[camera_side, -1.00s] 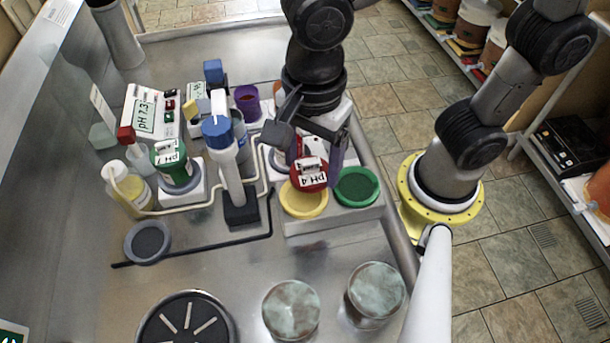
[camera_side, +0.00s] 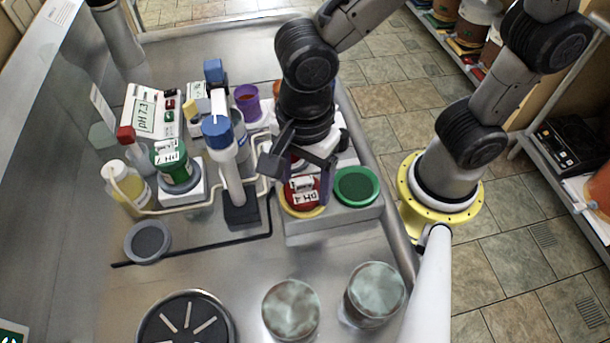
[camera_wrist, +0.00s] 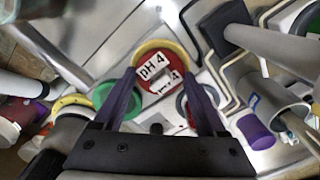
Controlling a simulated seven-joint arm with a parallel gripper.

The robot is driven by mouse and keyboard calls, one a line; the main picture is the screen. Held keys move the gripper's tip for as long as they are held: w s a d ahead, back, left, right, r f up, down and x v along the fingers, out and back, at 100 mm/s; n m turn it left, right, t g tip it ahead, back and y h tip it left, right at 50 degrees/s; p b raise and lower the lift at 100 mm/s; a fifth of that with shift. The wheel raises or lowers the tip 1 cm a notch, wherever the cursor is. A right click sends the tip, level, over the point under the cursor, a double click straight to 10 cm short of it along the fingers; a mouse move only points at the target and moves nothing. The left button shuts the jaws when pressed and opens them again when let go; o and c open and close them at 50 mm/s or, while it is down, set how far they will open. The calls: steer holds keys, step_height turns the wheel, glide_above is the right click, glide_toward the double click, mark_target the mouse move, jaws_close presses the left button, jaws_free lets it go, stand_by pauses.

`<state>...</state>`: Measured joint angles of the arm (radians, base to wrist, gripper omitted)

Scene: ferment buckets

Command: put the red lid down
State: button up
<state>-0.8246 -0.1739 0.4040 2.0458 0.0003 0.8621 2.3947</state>
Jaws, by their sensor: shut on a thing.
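The red lid (camera_side: 301,203) carries a white label reading "pH 4". It is over the yellow ring (camera_side: 319,210) on the grey block, and a yellow edge shows around part of it. My gripper (camera_side: 308,188) is shut on the red lid, with a purple finger on either side. In the wrist view the red lid (camera_wrist: 160,72) lies between my fingertips (camera_wrist: 160,88), with the yellow ring (camera_wrist: 165,44) behind it. I cannot tell whether the lid touches the ring.
A green ring (camera_side: 357,186) is on the same grey block, just right of the lid. A blue-capped probe (camera_side: 219,133) stands close on the left.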

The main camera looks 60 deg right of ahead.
mark_target(305, 179)
steer(key=shift+s+d+f, duration=0.1)
steer(key=shift+f, duration=0.45)
steer(key=o, duration=1.2)
steer(key=shift+o, duration=0.2)
step_height(305, 179, up, 13)
steer(key=s+d+f+n+t, duration=0.1)
steer(key=d+n+t, duration=0.4)
steer(key=d+n, duration=1.3)
steer(key=shift+s+d+f+t, duration=0.3)
steer(key=shift+s+d, duration=0.35)
steer(key=shift+d, duration=0.45)
